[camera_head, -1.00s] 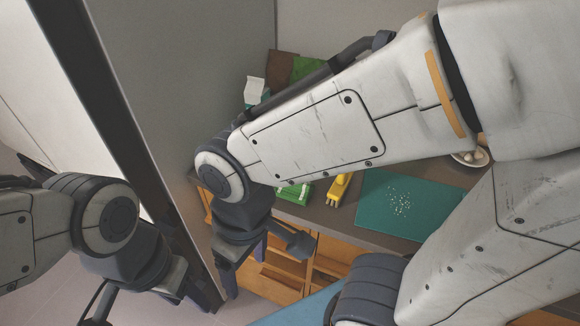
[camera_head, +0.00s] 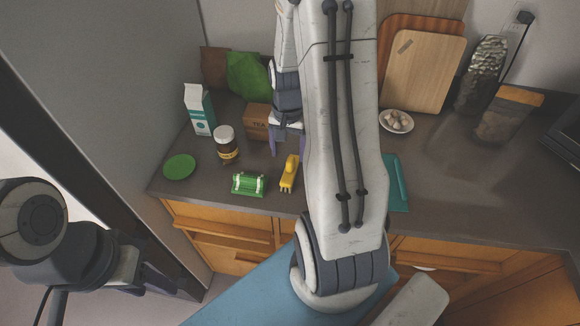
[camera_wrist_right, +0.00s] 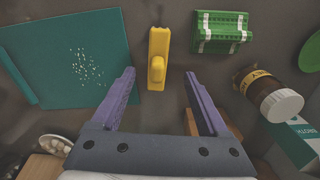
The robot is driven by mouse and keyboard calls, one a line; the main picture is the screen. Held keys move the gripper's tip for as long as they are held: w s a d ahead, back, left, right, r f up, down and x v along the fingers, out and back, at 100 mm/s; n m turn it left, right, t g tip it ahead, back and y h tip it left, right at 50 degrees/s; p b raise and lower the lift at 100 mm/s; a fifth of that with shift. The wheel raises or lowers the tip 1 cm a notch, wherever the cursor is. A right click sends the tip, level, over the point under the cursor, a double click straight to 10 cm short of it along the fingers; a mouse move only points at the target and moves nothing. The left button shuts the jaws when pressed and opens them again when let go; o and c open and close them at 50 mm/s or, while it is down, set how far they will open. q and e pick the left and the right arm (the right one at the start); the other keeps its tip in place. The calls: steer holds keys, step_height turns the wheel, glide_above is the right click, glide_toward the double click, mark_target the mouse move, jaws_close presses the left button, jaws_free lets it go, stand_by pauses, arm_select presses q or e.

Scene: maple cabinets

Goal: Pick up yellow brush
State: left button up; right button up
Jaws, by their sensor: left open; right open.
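The yellow brush (camera_head: 289,173) lies on the dark counter near its front edge. In the right wrist view the yellow brush (camera_wrist_right: 158,58) is just beyond the fingertips, between their lines. My right gripper (camera_head: 287,141) is open and empty on the far side of the brush, with its arm reaching over the counter. In the wrist view the right gripper (camera_wrist_right: 159,84) has its two purple fingers apart. My left gripper (camera_head: 98,290) is at the lower left, off the counter, and its fingers are only partly seen.
A green bundle (camera_head: 249,184) lies left of the brush. The teal board (camera_head: 398,184) is partly hidden by my arm. A garlic bowl (camera_head: 396,121) sits behind it.

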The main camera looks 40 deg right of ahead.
mark_target(290, 167)
step_height(290, 167, down, 3)
steer(key=shift+r, duration=0.1)
steer(key=f+p, duration=0.1)
steer(key=f, duration=0.1)
steer(key=d+f+p, duration=0.1)
steer(key=f, duration=0.1)
steer(key=shift+w+f, duration=0.2)
steer(key=shift+f, duration=0.45)
jaws_close()
